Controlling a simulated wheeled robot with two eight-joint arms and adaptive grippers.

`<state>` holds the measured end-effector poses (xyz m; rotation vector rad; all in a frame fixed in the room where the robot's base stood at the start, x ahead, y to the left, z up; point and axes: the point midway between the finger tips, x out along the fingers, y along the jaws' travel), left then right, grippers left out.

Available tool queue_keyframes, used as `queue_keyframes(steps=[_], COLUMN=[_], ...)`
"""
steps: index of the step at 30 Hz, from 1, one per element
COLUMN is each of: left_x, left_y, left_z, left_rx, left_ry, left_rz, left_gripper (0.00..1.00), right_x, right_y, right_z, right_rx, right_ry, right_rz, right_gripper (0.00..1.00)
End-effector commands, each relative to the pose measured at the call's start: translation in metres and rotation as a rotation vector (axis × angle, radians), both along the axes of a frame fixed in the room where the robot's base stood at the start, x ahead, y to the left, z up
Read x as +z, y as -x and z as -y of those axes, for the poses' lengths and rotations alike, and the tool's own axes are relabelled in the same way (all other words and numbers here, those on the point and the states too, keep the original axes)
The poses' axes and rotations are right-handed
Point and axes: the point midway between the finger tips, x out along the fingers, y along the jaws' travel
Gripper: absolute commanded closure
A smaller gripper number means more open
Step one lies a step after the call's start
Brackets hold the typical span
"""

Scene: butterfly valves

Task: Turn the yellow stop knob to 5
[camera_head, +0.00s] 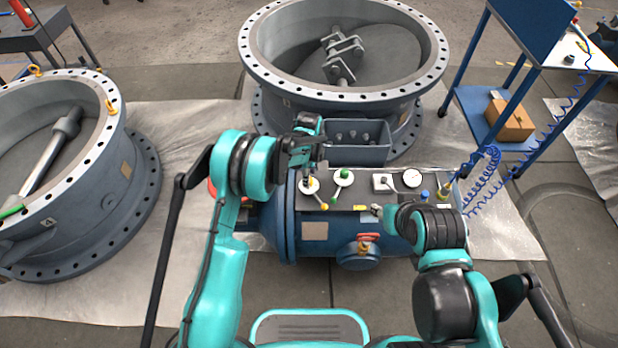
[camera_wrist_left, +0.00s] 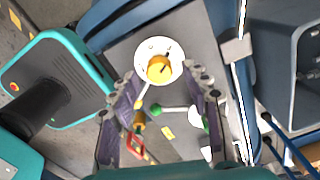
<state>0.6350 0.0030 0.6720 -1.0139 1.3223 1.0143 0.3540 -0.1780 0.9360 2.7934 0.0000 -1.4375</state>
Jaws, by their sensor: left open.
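The yellow stop knob (camera_wrist_left: 159,69) sits on a round white dial (camera_wrist_left: 146,46) in the left wrist view. A dark mark shows on the knob; the dial's numbers are too small to read. My left gripper (camera_wrist_left: 167,84) is open, its two fingers spread on either side and just short of the knob, apparently not touching it.
A green-knobbed dial (camera_head: 343,177), a white square switch (camera_head: 382,183) and a gauge (camera_head: 412,178) lie to the right on the panel. A grey bin (camera_head: 356,141) stands behind. A red-handled valve (camera_head: 368,239) is in front. Large valve rings (camera_head: 342,87) surround the area.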

Motion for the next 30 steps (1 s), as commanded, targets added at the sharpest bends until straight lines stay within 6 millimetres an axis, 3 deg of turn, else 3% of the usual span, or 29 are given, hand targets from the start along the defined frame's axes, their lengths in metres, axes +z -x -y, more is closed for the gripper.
queue_keyframes(steps=[9, 15, 30], left_x=[0.07, 0.096, 0.102], left_y=[0.0, 0.0, 0.0], left_z=[0.0, 0.0, 0.0], left_rx=[0.0, 0.0, 0.0], left_ry=[0.0, 0.0, 0.0], left_rz=[0.0, 0.0, 0.0], left_gripper=[0.53, 0.53, 0.53], right_x=[0.0, 0.0, 0.0], right_y=[0.0, 0.0, 0.0], right_z=[0.0, 0.0, 0.0], right_rx=[0.0, 0.0, 0.0], right_ry=[0.0, 0.0, 0.0], right_rz=[0.0, 0.0, 0.0], right_gripper=[0.6, 0.6, 0.6])
